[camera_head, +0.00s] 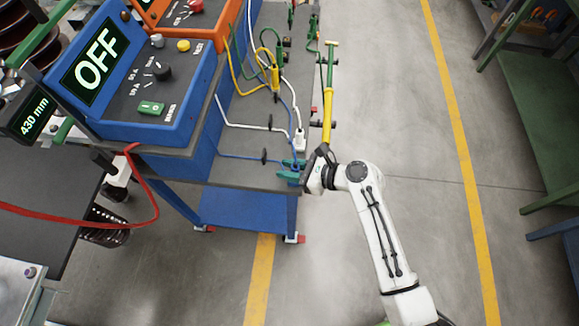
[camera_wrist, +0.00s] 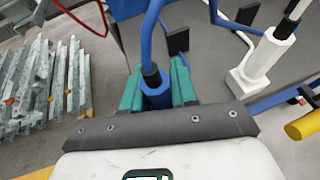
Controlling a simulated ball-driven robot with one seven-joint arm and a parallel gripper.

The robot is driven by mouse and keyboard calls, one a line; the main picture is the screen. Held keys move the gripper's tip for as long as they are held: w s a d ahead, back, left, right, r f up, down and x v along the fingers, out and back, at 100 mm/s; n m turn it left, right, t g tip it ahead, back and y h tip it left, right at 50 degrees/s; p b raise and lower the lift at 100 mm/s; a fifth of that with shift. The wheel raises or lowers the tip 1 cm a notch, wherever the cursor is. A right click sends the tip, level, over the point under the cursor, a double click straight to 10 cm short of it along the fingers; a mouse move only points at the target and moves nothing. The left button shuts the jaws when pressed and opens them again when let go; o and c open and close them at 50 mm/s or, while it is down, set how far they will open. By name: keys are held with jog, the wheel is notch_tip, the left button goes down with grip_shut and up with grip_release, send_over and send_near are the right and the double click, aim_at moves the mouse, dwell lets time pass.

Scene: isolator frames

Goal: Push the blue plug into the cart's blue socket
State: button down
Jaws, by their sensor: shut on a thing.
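My gripper (camera_head: 291,170) is at the near right corner of the cart's grey deck (camera_head: 235,172). In the wrist view its two teal fingers (camera_wrist: 157,82) are shut on the blue plug (camera_wrist: 156,92), one on each side. The plug has a black collar, and a blue cable (camera_wrist: 146,38) rises from it. In the head view this blue cable (camera_head: 236,157) runs left along the deck. I cannot make out the blue socket in either view; the fingers and plug cover the spot below. I cannot tell whether the plug touches a socket.
A white plug (camera_wrist: 262,60) stands on the deck right of my gripper; it also shows in the head view (camera_head: 300,139). A yellow bar (camera_head: 327,116) runs along the cart's right side. A blue console reading OFF (camera_head: 95,62) stands left.

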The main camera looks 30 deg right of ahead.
jog(key=shift+f, duration=0.1)
jog(key=c, duration=0.8)
grip_release()
jog(key=v, duration=1)
jog(key=shift+s+d+b, duration=0.25)
jog(key=shift+s+b, duration=0.05)
jog(key=shift+b, duration=0.15)
jog(key=s+a+f+n+g+h, duration=0.1)
jog(key=s+f+n+g+h, duration=0.15)
jog(key=s+n, duration=0.4)
jog(key=s+a+f+n+g+h, duration=0.1)
jog(key=s+f+n+g, duration=0.2)
jog(key=n, duration=0.6)
jog(key=s+d+r+n+g+h+b, duration=0.1)
jog(key=s+d+r+n+g+h, duration=0.2)
jog(key=s+n, duration=0.4)
jog(key=d+n+g+h, duration=0.1)
jog(key=n+h, duration=0.1)
jog(key=n, duration=0.3)
jog(key=shift+d, duration=0.3)
